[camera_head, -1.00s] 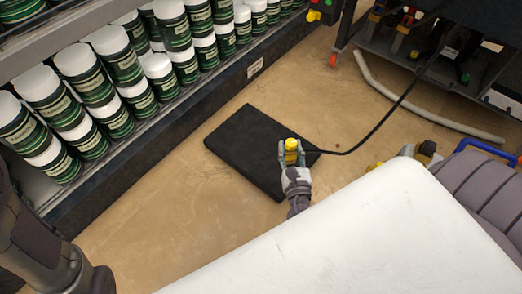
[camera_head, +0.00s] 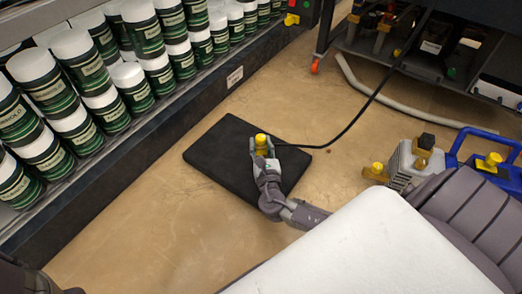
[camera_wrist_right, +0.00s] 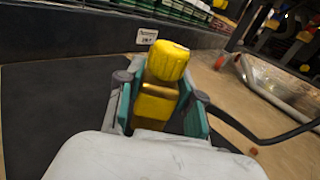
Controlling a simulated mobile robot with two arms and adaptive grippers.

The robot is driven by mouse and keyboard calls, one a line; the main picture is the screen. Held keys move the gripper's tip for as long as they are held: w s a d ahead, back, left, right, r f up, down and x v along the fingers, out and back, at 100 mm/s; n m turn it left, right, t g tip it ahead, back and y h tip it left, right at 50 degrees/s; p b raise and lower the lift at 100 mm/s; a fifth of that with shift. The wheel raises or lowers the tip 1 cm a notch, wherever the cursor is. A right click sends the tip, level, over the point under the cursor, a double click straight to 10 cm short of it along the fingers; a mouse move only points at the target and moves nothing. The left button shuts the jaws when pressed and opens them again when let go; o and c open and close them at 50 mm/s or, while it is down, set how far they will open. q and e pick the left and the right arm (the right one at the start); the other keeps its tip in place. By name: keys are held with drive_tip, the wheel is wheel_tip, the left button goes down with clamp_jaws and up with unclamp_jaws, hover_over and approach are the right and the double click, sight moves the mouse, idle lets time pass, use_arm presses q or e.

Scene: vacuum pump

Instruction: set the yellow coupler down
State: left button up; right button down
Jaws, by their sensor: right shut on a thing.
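The yellow coupler (camera_head: 261,142) is held in my right gripper (camera_head: 261,154) over the black mat in the head view. In the right wrist view the coupler (camera_wrist_right: 161,84) stands roughly upright between the two green-padded fingers of my right gripper (camera_wrist_right: 160,112), which is shut on it. A black hose runs from the coupler off to the right. The black mat (camera_head: 215,160) lies flat on the floor. I cannot tell whether the coupler touches the mat. My left gripper is not in view; part of my left arm shows at the bottom left.
A shelf of green-and-white cans (camera_head: 60,85) stands along the left. A grey pump with yellow fittings (camera_head: 405,160) and a blue-handled part (camera_head: 480,145) lie at the right. A dark cart (camera_head: 430,50) stands at the back right, with a pale hose (camera_head: 375,98) on the floor.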

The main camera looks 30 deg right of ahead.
sight(261, 152)
wheel_tip(261, 152, down, 3)
drive_tip(key=b, duration=0.2)
drive_tip(key=shift+f+b, duration=0.2)
drive_tip(key=shift+b, duration=0.1)
drive_tip(key=shift+r, duration=0.15)
drive_tip(key=c, duration=0.7)
unclamp_jaws()
drive_tip(key=shift+c, duration=0.2)
